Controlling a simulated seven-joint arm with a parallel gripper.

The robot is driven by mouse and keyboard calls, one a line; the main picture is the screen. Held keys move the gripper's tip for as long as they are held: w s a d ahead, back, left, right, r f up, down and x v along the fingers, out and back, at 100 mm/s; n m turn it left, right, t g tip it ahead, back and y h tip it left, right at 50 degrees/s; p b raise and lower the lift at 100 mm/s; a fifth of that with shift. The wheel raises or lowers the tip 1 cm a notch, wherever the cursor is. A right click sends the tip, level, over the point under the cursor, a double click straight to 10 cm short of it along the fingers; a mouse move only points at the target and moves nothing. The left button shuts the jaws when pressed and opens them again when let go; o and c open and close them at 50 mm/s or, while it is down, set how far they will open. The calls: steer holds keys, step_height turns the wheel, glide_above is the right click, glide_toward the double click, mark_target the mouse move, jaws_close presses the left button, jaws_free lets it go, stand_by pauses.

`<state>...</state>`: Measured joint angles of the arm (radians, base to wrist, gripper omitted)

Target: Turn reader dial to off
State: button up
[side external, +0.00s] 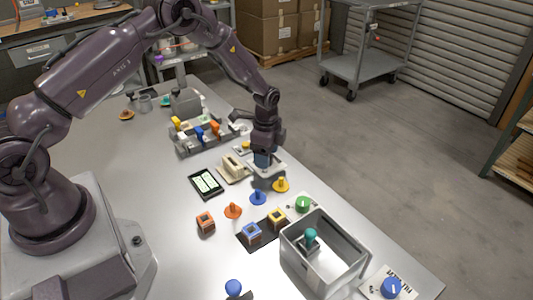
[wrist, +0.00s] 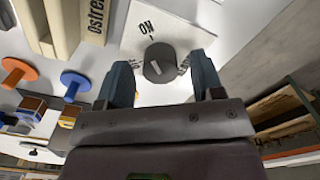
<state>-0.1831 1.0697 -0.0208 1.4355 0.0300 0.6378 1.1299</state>
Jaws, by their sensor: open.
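A dark grey round dial (wrist: 158,68) with a pale pointer mark sits on a white plate (wrist: 180,32) with black lettering, only partly readable. I cannot tell from the lettering whether this is the reader dial. My gripper (wrist: 160,58) is open, with one blue-grey finger on each side of the dial. I cannot tell whether the fingers touch it. In the side external view my gripper (side external: 264,160) points down low over the white plate (side external: 280,163) and hides the dial.
A beige block device (side external: 234,167) stands left of my gripper. Yellow (side external: 281,185), blue (side external: 258,198) and orange (side external: 233,211) pegs stand close in front. A grey bin (side external: 340,275), green knob (side external: 303,204) and blue knob (side external: 391,287) are nearer the camera. A rack (side external: 185,148) stands behind.

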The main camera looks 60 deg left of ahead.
steer(key=shift+f, duration=0.1)
steer(key=c, duration=0.9)
steer(key=shift+n, duration=0.3)
steer(key=n, duration=0.3)
steer(key=shift+n, duration=0.4)
steer(key=n, duration=0.4)
steer(key=shift+n, duration=0.3)
steer(key=n, duration=0.8)
steer(key=shift+n, duration=0.6)
